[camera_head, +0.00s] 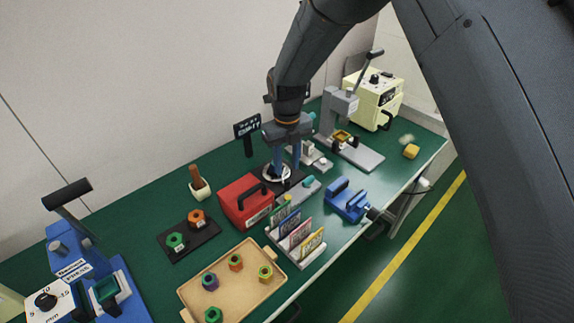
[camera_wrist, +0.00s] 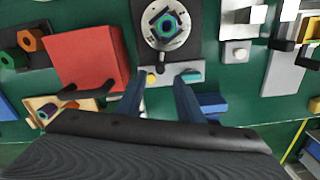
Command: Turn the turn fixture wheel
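The turn fixture wheel looks like a round pale disc (camera_wrist: 178,40) with a blue and green hexagonal centre, on a dark plate at the top of the wrist view. In the head view its pale rim (camera_head: 268,178) shows on the dark base, partly covered by my gripper. My gripper (camera_head: 287,170) points down over the fixture. In the wrist view my gripper (camera_wrist: 160,76) has its two blue fingers apart with nothing between them. The disc lies beyond the fingertips there. I cannot tell whether a finger touches the wheel.
A red box (camera_head: 244,200) stands just left of the fixture, and a rack of cards (camera_head: 296,243) is in front. A blue vise (camera_head: 347,200) is to the right. A grey press (camera_head: 336,116) stands behind right. A wooden tray (camera_head: 247,297) with hexagonal pieces lies at the front.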

